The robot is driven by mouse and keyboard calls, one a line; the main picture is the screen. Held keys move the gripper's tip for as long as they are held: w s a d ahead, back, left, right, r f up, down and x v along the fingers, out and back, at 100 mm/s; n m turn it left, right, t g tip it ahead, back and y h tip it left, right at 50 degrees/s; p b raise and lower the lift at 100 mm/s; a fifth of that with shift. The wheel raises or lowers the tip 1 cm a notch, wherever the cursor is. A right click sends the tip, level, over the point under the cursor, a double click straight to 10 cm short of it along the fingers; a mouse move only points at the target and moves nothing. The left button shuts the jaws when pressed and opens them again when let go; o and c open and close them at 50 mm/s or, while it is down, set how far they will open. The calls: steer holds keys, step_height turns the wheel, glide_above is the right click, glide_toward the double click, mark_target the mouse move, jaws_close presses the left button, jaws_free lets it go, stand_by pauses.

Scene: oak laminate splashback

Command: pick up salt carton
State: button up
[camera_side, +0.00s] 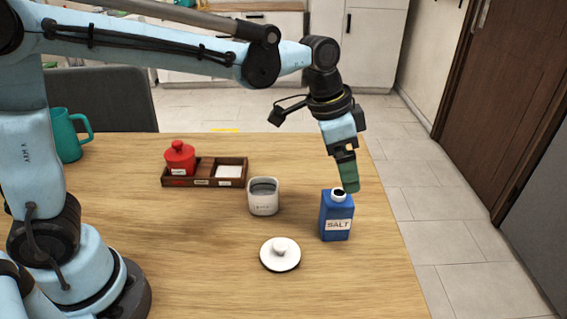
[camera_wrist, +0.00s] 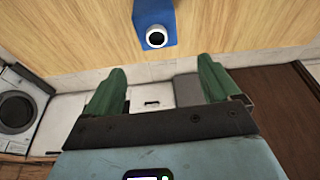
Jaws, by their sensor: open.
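The salt carton (camera_side: 336,218) is a blue box with a white label reading SALT and a white round spout on top. It stands upright near the table's right edge. It also shows in the wrist view (camera_wrist: 152,14) at the top, seen from above, beyond the fingertips. My gripper (camera_side: 349,186) is just above the carton in the side view, its green finger tip close to the spout. In the wrist view the two green fingers (camera_wrist: 160,72) are apart with nothing between them. I cannot tell whether a finger touches the carton.
A white canister (camera_side: 263,203) and a round white lid with a knob (camera_side: 280,254) stand left of the carton. A wooden tray (camera_side: 204,183) holds a red jar (camera_side: 180,159). A teal mug (camera_side: 69,136) is far left. The front right of the table is clear.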

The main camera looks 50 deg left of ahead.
steer(key=m+y, duration=0.1)
steer(key=m, duration=0.1)
steer(key=s+d+m+y, duration=0.1)
steer(key=m, duration=0.1)
steer(key=s+m+y, duration=0.1)
steer(key=shift+d+f+m+y, duration=0.2)
steer(key=shift+d+m+y, duration=0.2)
steer(key=s+d+r+m+t+y, duration=0.3)
steer(key=s+d+m+t+y, duration=0.35)
steer(key=m+y, duration=0.4)
steer(key=m+h, duration=0.2)
glide_toward(339, 220)
steer(key=x, duration=1.3)
steer(key=c, duration=1.3)
